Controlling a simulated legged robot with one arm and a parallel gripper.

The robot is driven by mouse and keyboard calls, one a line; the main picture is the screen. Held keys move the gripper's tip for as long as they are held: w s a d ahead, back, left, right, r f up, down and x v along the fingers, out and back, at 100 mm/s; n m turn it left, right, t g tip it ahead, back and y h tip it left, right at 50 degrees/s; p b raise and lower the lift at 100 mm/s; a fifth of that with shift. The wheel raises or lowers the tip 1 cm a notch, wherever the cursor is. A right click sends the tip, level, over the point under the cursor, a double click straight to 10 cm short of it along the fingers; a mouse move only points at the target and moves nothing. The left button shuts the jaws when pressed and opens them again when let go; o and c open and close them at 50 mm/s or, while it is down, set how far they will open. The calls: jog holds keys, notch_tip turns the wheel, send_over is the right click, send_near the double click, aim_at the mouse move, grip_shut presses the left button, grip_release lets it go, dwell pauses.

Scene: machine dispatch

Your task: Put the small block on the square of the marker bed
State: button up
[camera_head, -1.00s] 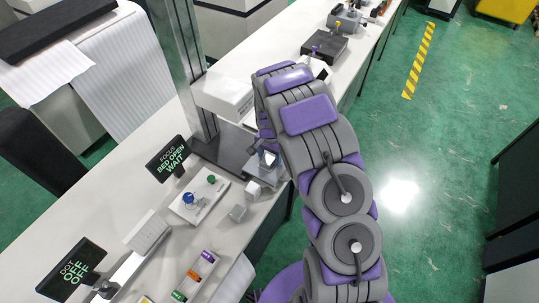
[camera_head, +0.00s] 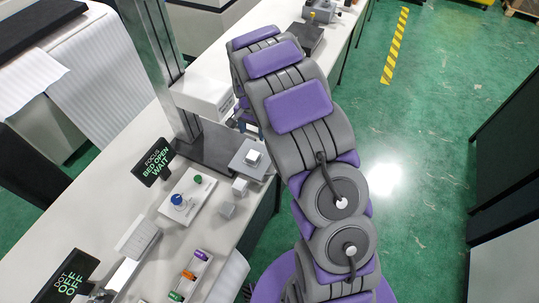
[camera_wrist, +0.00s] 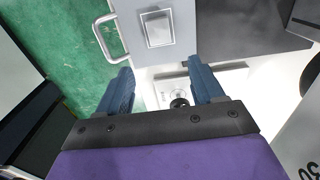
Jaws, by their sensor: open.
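The marker bed (camera_head: 244,166) is a grey plate jutting out at the base of the column. A small light block (camera_head: 253,157) sits on it. The wrist view shows the bed (camera_wrist: 183,36), with a handle at its side, and the block (camera_wrist: 158,29) lying flat near its middle. In the head view my gripper (camera_head: 243,121) is beyond the bed, partly hidden by my arm.
A white machine head (camera_head: 203,95) hangs on the column beside my arm. Green floor lies to the right.

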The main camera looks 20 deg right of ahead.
jog(key=s+r+n, duration=0.3)
jog(key=s+r, duration=1.1)
jog(key=s, duration=0.1)
jog(key=s+r+n+g, duration=0.1)
jog(key=s+r+n, duration=0.1)
jog(key=s, duration=1.1)
jog(key=s+a+r+n, duration=0.1)
jog(key=s+n, duration=0.3)
jog(key=s, duration=0.8)
jog(key=shift+s+r+g, duration=0.4)
jog(key=shift+r, duration=0.4)
jog(key=shift+a+f+b, duration=0.1)
jog(key=shift+f+b, duration=0.3)
jog(key=shift+c, duration=0.2)
